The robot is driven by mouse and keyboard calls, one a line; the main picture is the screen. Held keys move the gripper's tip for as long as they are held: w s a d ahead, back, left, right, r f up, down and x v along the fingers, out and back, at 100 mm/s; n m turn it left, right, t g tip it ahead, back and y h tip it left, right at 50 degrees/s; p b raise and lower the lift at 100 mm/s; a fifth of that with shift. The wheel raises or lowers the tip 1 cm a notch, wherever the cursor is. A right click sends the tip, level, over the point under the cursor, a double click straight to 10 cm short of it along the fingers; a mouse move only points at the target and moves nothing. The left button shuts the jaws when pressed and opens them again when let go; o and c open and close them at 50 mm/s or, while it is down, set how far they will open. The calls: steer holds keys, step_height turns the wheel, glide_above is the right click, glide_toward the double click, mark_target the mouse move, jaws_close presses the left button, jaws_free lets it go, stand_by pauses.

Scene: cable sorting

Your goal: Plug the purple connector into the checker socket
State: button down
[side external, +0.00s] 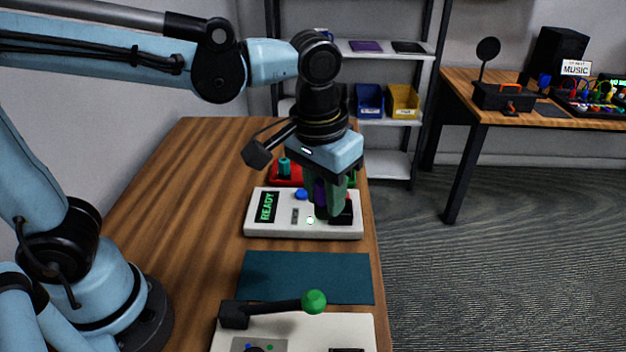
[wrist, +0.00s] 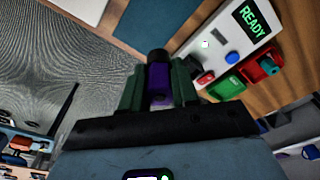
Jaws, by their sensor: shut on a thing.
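The checker (side external: 284,227) is a white box on the wooden table with a lit "READY" display and a blue button; it also shows in the wrist view (wrist: 208,59). My gripper (side external: 326,208) points down over its right part. In the wrist view my gripper (wrist: 158,88) has dark green fingers shut on the purple connector (wrist: 159,80), which ends in a black tip. The fingers largely hide the connector in the side view. The socket is not clearly seen, and I cannot tell whether the connector touches or enters it.
A red holder with a teal peg (side external: 285,167) stands behind the checker. A teal mat (side external: 305,277) lies in front. Nearer is a white unit with a green-knobbed lever (side external: 314,301). The table's left part is clear; its right edge is close to the checker.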

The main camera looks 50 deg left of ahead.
steer(key=shift+w+a+f+n+y, duration=0.1)
steer(key=shift+w+a+f+n, duration=0.75)
steer(key=shift+w, duration=0.9)
steer(key=shift+w+a+f+n+y, duration=0.1)
steer(key=shift+w+a+f+n, duration=0.3)
steer(key=shift+w+a+f, duration=1.1)
steer(key=shift+w+a+f+n+y, duration=0.1)
steer(key=shift+w+a+f+n, duration=0.65)
steer(key=shift+w, duration=1.3)
steer(key=shift+d+f, duration=0.15)
steer(key=shift+f, duration=1.7)
steer(key=c, duration=0.8)
jaws_free()
steer(key=o, duration=0.3)
steer(key=shift+d, duration=0.1)
